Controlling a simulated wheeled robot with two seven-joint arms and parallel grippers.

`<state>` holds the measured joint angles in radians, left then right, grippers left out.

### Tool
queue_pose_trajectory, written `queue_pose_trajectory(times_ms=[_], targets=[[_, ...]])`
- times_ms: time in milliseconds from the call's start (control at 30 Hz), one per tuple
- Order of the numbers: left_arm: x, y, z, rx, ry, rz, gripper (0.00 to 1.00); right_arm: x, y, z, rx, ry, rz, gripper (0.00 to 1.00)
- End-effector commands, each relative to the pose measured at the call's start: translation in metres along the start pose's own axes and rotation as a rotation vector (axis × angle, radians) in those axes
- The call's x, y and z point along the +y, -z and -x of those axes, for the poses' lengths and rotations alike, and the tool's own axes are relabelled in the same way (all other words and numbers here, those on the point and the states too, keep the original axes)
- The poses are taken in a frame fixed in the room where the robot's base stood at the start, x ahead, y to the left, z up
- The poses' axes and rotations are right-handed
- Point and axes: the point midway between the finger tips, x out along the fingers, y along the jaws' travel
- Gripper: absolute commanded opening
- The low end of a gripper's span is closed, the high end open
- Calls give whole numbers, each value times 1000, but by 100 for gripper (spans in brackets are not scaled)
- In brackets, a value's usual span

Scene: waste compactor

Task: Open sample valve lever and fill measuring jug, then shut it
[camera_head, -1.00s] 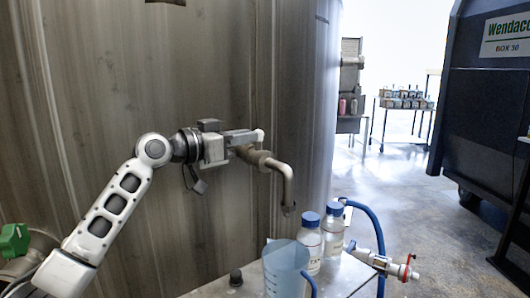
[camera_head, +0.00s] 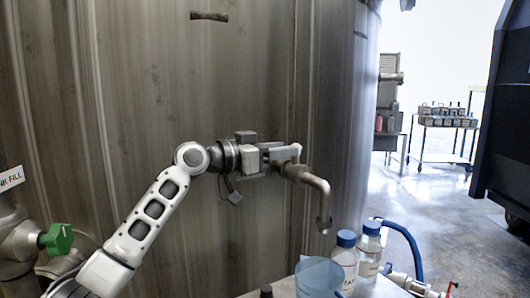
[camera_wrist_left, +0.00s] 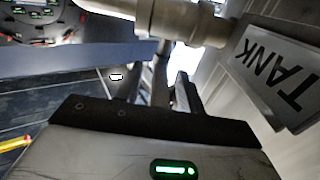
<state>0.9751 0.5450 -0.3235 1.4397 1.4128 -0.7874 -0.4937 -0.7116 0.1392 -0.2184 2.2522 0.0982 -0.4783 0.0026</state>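The sample spout (camera_head: 319,188) is a bent metal pipe coming off the large steel tank (camera_head: 200,70), its mouth pointing down. No liquid shows at its mouth. My left gripper (camera_head: 287,153) is at the valve just left of the bend, and its fingers hide the lever. I cannot tell whether they grip it. In the left wrist view, dark finger shapes (camera_wrist_left: 170,85) stand close together below the pale pipe (camera_wrist_left: 190,22). The translucent blue measuring jug (camera_head: 320,278) stands below the spout, cut off by the bottom edge. My right gripper is not in view.
Two blue-capped bottles (camera_head: 345,262) (camera_head: 369,245) stand right of the jug. A blue hose (camera_head: 407,243) and a red-handled valve (camera_head: 450,288) lie further right. A green-handled valve (camera_head: 57,239) is at the left. A TANK sign (camera_wrist_left: 275,75) shows in the left wrist view.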

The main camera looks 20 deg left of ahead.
Motion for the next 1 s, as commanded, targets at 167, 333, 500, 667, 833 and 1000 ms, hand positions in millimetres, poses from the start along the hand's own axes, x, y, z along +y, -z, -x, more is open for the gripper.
queue_pose_trajectory(times_ms=[167, 333, 500, 667, 833, 1000], targets=[[-1, -2, 22, -1, 3, -2, 38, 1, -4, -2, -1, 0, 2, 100], [-1, -4, 63, -3, 4, -3, 38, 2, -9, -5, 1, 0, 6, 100], [-1, -4, 104, -4, 4, -3, 38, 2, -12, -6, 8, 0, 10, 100], [0, -3, 134, -5, 2, -2, 38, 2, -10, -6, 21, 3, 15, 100], [0, -2, 153, -2, 2, 0, 38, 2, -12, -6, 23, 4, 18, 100], [0, 0, 158, -2, 0, 0, 38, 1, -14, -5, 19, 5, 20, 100]])
